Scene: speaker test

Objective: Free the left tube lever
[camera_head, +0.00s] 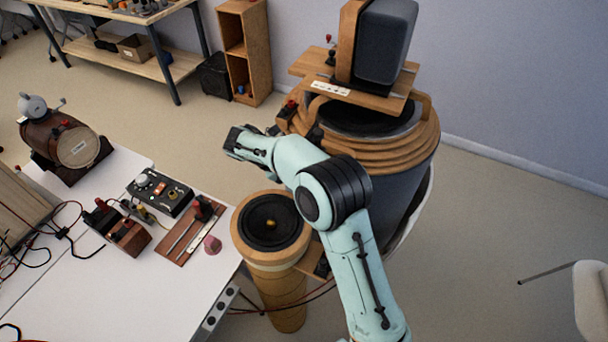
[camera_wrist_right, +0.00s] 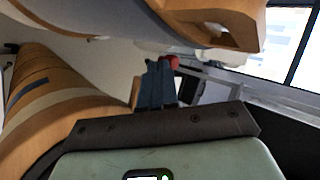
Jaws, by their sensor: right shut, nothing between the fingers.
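The narrow wooden tube (camera_head: 280,293) stands left of a wide drum, with a black speaker cone (camera_head: 270,222) in its top. A wooden bracket (camera_head: 313,262) sits at its right side, partly behind my right arm. I cannot make out a lever on this tube. My right gripper (camera_head: 238,139) is shut and empty, above and behind the narrow tube, left of the wide drum. The right wrist view shows a banded wooden tube (camera_wrist_right: 45,95) at the left and a small red knob (camera_wrist_right: 172,62) ahead. My left gripper is not in view.
The wide drum with wooden rings (camera_head: 415,150) carries a grey speaker (camera_head: 385,40). A white table (camera_head: 85,285) at left holds a control box (camera_head: 160,190), a slider board (camera_head: 190,235) and a wooden barrel (camera_head: 70,145). Cables hang beside the narrow tube. The floor at right is mostly clear.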

